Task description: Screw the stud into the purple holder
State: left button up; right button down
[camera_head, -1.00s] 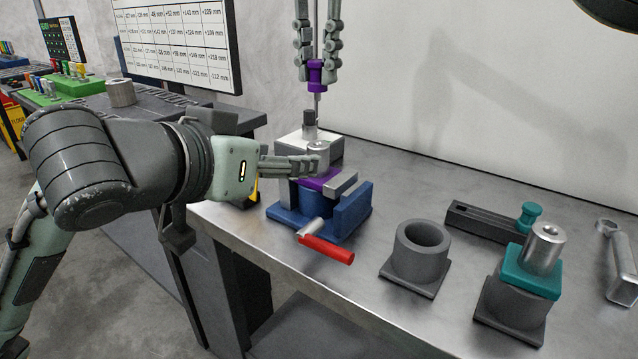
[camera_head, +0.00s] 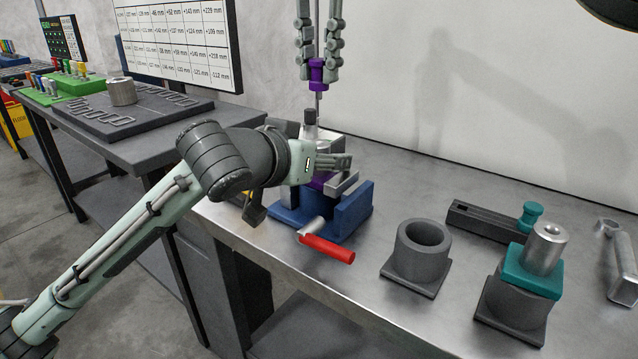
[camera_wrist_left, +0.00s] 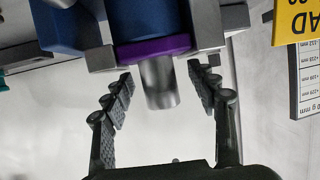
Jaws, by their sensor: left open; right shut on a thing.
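The purple holder (camera_head: 318,183) sits between the jaws of a blue vise (camera_head: 352,208). In the left wrist view its purple flange (camera_wrist_left: 152,48) shows with a metal cylinder (camera_wrist_left: 160,84) standing out of it. My left gripper (camera_head: 342,162) is open at the holder, with one finger on each side of the cylinder (camera_wrist_left: 163,74); I cannot tell if they touch it. My right gripper (camera_head: 317,72) points down above the vise, shut on a purple-collared piece (camera_head: 317,76) with a thin metal shaft. I cannot make out the stud for certain.
The vise has a red handle (camera_head: 328,248) at the front. A grey cup (camera_head: 421,250), a teal-flanged holder (camera_head: 531,272) with a metal cylinder, a dark bar (camera_head: 490,222) and a metal tool (camera_head: 620,255) stand right. Bare bench lies between. A wall rises behind.

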aim_at(319, 79)
pick_arm(q)
grip_shut()
dwell(0.4)
pick_arm(e)
jog(key=shift+f, duration=2.45)
pick_arm(q)
jog(key=shift+a, duration=0.1)
pick_arm(e)
jog(key=shift+f, duration=0.9)
jog(key=shift+f, duration=0.6)
